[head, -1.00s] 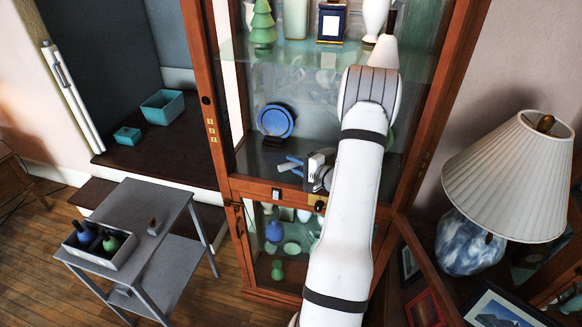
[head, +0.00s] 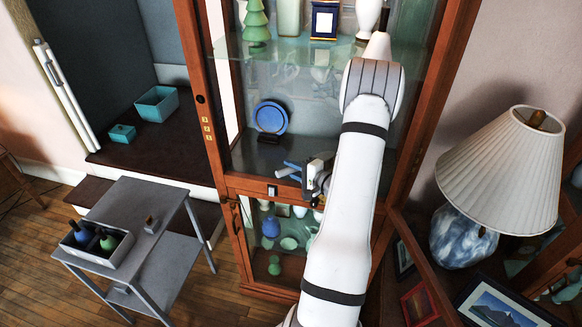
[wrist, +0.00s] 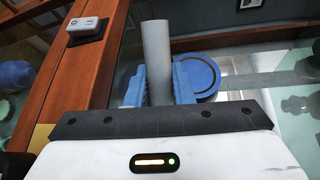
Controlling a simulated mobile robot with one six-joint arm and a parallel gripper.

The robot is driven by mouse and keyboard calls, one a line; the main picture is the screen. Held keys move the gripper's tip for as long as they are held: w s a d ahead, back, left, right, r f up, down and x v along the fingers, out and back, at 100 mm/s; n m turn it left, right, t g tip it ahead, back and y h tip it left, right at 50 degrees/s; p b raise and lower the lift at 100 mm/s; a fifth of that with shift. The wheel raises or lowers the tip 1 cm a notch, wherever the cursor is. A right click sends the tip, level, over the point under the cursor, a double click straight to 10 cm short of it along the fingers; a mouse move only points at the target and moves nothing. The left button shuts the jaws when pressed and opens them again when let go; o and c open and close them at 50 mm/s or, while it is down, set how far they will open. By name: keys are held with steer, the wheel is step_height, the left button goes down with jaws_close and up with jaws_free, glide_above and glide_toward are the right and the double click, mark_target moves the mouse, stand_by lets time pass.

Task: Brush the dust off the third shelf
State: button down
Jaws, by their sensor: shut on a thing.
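The wooden cabinet (head: 207,80) stands open at the front. A dark shelf (head: 247,157) in it, below the glass one, carries a blue plate (head: 270,117) on a dark stand. The plate also shows in the wrist view (wrist: 205,78), just beyond the fingers. My gripper (head: 288,170) is low at the front of this shelf, to the right of and below the plate. In the wrist view its blue fingers (wrist: 158,85) are shut on a grey cylindrical handle (wrist: 156,45).
A glass shelf (head: 290,48) above holds a green tree figure (head: 256,22), a blue frame (head: 325,19) and white vases. Glassware stands in the lower compartment. A grey cart (head: 150,205) with a bottle tray (head: 95,247) is at left. A lamp (head: 500,155) stands close at right.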

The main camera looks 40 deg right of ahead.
mark_target(288, 174)
steer(key=shift+s+a+r, duration=0.1)
steer(key=shift+s+a, duration=0.9)
steer(key=shift+a, duration=0.15)
steer(key=shift+w+d+p, duration=0.35)
steer(key=shift+w+d, duration=0.15)
steer(key=shift+d, duration=0.55)
steer(key=shift+w+d+p, duration=0.4)
steer(key=shift+w+d, duration=0.05)
steer(key=shift+d, duration=0.55)
steer(key=shift+w+d+p, duration=0.35)
steer(key=shift+w+d, duration=0.15)
steer(key=shift+d, duration=0.55)
steer(key=shift+s+d, duration=0.65)
steer(key=shift+s+a+p, duration=0.4)
steer(key=shift+s+a, duration=1.25)
steer(key=shift+a, duration=0.3)
steer(key=shift+s+a+p, duration=0.35)
steer(key=shift+s+a, duration=1.25)
steer(key=shift+a, duration=0.3)
steer(key=shift+r+p, duration=0.5)
steer(key=shift+r, duration=2.4)
